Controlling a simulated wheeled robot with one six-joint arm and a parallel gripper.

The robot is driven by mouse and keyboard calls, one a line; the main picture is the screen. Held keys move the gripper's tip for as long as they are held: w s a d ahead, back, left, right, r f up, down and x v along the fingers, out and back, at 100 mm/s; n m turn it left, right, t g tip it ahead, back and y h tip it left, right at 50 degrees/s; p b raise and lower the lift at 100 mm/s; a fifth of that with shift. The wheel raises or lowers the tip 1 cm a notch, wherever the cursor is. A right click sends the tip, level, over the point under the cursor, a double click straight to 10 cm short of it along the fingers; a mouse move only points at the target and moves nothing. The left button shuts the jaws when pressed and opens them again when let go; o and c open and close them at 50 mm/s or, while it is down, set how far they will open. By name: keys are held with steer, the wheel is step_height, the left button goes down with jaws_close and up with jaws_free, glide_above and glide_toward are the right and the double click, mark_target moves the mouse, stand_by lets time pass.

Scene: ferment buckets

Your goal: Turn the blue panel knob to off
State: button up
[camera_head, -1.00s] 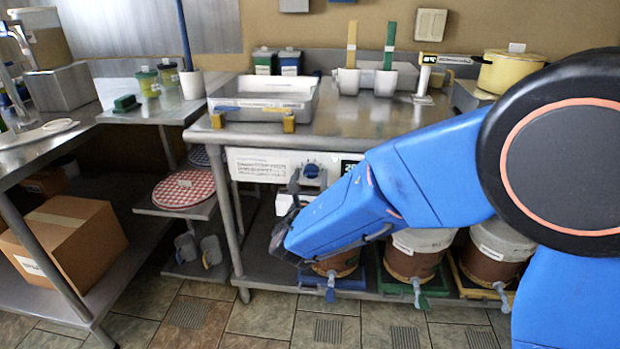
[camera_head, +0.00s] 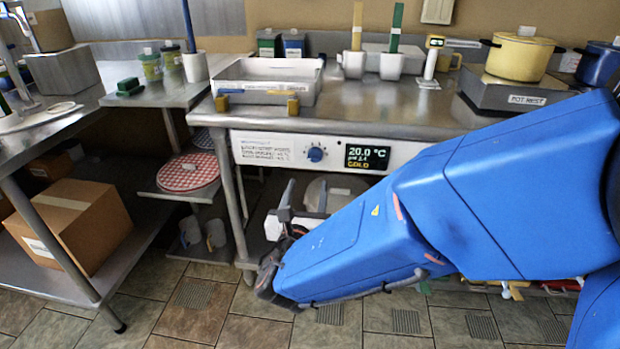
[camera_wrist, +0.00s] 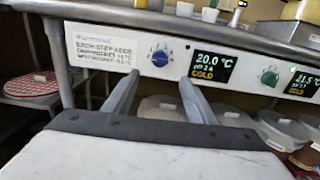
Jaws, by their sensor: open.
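The blue panel knob (camera_head: 316,153) sits on the white control panel (camera_head: 222,147) under the front edge of the steel table, left of a lit display (camera_head: 367,155) reading 20.0 °C and COLD. The knob also shows in the wrist view (camera_wrist: 160,56), above and between my gripper fingers. My gripper (camera_head: 304,200) is below and in front of the panel, apart from the knob. In the wrist view its two fingers (camera_wrist: 158,98) are spread with nothing between them.
A green knob (camera_wrist: 269,77) with its own display (camera_wrist: 305,82) is farther right on the panel. Lidded buckets (camera_wrist: 162,107) stand below. A cardboard box (camera_head: 75,230) lies on the left shelf. Floor (camera_head: 200,325) in front is clear.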

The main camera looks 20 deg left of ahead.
steer(key=shift+v, duration=2.05)
steer(key=w+d+r+m+g+h, duration=0.1)
steer(key=w+d+m+h, duration=0.3)
steer(key=d, duration=0.4)
steer(key=w+d+r+m+g+h, duration=0.1)
steer(key=w+d+m+h, duration=0.25)
steer(key=d, duration=0.55)
steer(key=d+f+m+g+h, duration=0.1)
steer(key=d+m+g+h, duration=0.35)
steer(key=d+m, duration=1.05)
steer(key=s+d+f+m+g+y, duration=0.2)
steer(key=s+d+m+g, duration=0.2)
steer(key=s+d, duration=0.45)
steer(key=s+d+f+m+g+y, duration=0.15)
steer(key=s+d+m+g, duration=0.35)
steer(key=d, duration=0.7)
steer(key=s+a+r+m+t+y, duration=0.1)
steer(key=s+m+t+y, duration=0.2)
steer(key=s+m, duration=0.3)
steer(key=shift+s+a+r+m+y, duration=0.2)
steer(key=shift+s+m+y, duration=0.15)
steer(key=shift+m+y, duration=0.25)
